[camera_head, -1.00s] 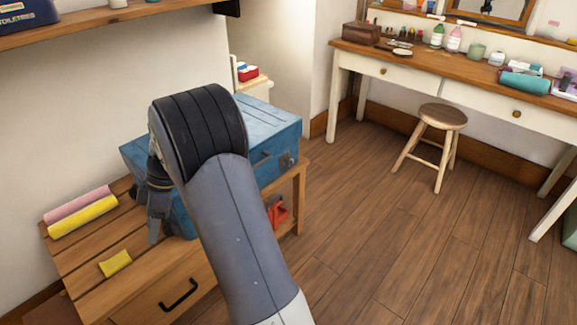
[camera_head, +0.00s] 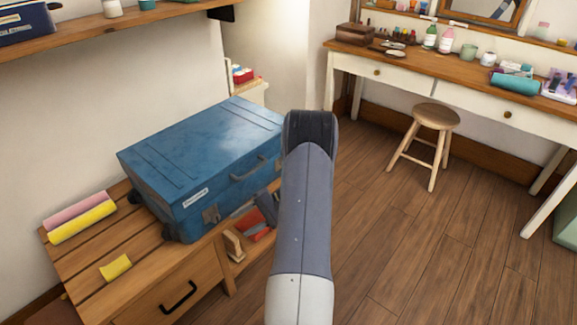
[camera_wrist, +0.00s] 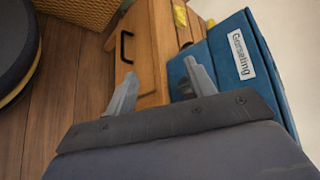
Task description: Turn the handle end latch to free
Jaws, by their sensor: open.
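A blue case (camera_head: 205,150) lies on the wooden bench, with a handle (camera_head: 248,168) on its front side. The front right part of the case, where another latch showed earlier, is behind my arm. In the wrist view the case (camera_wrist: 222,62) with its label (camera_wrist: 242,55) is at the right, and no latch can be made out. My gripper (camera_wrist: 160,78) is open and empty, with its fingers apart in front of the bench and case. My arm mostly hides it in the head view.
The bench (camera_head: 150,255) has a drawer with a black handle (camera_head: 178,297) and an open shelf with red things. A yellow roll (camera_head: 83,223) and a yellow cloth (camera_head: 116,267) lie on its top. A stool (camera_head: 430,135) stands right; the floor between is clear.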

